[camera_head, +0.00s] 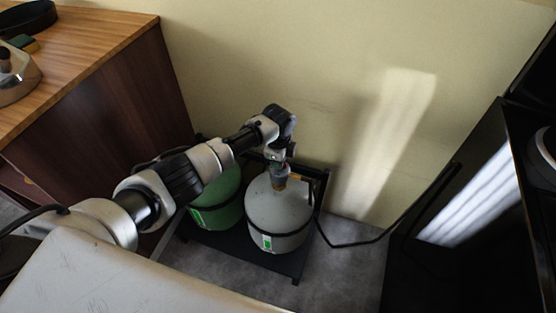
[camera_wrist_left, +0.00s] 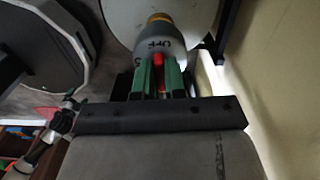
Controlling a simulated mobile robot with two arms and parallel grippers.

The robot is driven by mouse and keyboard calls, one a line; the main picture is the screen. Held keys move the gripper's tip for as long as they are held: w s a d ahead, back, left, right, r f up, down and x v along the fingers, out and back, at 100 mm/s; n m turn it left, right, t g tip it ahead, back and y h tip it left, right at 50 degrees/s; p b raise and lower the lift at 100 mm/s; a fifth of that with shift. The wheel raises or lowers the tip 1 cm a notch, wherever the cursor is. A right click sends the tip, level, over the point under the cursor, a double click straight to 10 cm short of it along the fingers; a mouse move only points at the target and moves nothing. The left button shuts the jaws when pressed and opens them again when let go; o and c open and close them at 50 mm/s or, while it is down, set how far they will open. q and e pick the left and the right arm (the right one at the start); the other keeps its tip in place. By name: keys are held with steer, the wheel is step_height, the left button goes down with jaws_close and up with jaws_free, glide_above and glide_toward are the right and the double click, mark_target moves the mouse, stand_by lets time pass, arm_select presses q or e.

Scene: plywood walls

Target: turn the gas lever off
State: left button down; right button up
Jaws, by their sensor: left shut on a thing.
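In the left wrist view the regulator (camera_wrist_left: 158,32) carries dark lettering that looks like "OFF". A red lever (camera_wrist_left: 158,62) sticks out of it. My left gripper (camera_head: 277,165) reaches down to the regulator from above. In the wrist view its green fingers (camera_wrist_left: 158,72) are on both sides of the red lever and shut on it. The lever is hidden in the head view. My right gripper is not in view.
A green gas bottle (camera_head: 217,203) stands left of the pale one, in the same black rack (camera_head: 292,268). A black hose (camera_head: 350,243) runs right toward a dark appliance (camera_head: 450,220). A wooden cabinet (camera_head: 115,105) stands left. The wall is close behind.

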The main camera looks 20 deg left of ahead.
arm_select(q)
steer(key=shift+m, duration=0.3)
stand_by(0.4)
steer(key=c, duration=1.2)
jaws_free()
